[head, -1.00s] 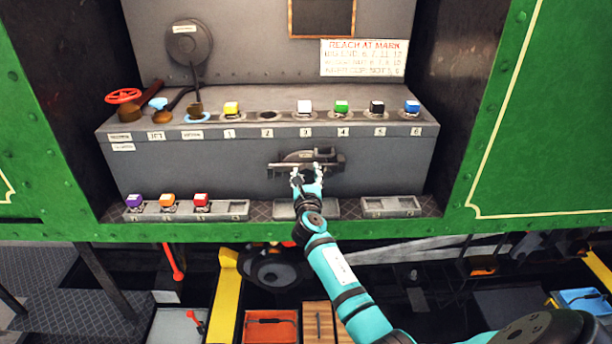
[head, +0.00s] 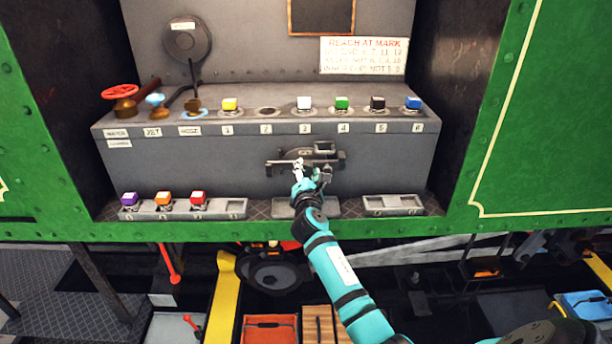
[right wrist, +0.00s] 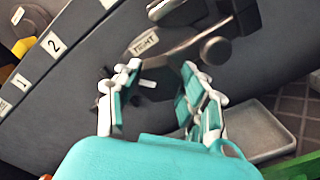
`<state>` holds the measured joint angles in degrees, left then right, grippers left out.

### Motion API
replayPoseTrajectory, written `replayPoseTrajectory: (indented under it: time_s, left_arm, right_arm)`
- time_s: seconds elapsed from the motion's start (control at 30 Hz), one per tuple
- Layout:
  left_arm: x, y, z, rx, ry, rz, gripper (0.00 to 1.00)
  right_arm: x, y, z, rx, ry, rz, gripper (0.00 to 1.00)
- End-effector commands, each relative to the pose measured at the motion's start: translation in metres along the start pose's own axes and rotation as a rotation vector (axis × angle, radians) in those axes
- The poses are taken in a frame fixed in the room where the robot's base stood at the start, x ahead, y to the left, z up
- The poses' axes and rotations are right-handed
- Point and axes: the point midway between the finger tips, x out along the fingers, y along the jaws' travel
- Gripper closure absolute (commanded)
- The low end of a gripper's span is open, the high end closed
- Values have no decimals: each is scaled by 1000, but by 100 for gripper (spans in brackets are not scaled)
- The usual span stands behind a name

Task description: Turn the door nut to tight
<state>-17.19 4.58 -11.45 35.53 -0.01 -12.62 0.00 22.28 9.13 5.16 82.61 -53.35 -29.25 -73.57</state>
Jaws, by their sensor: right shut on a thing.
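The door nut (head: 279,162) is a dark grey piece with a bar, on the small door fitting in the front face of the grey bench. In the right wrist view a dark arm with a round end (right wrist: 215,50) passes just beyond the fingers. A small "TIGHT" label (right wrist: 144,42) sits beside it. My right gripper (head: 311,170) is at the fitting, its fingers closed in around the nut. In the right wrist view its fingers (right wrist: 158,93) stand either side of the nut and partly hide it. My left gripper is not in view.
A red valve wheel (head: 120,91) is at the left. Shallow trays, including the right one (head: 393,205), line the ledge below. Green side panels (head: 545,110) flank the recess.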

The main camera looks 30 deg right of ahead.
Motion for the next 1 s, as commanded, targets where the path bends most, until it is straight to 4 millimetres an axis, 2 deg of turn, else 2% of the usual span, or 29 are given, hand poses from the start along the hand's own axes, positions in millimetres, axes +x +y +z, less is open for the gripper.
replayPoseTrajectory:
  time_s: [0.5,0.8,1.0]
  left_arm:
    - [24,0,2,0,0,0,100]
    - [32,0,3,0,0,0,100]
    - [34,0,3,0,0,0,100]
  right_arm:
    - [0,-3,-3,468,1,-2,92]
    - [0,-3,-2,642,2,-3,92]
    - [0,-3,-2,697,1,-4,92]
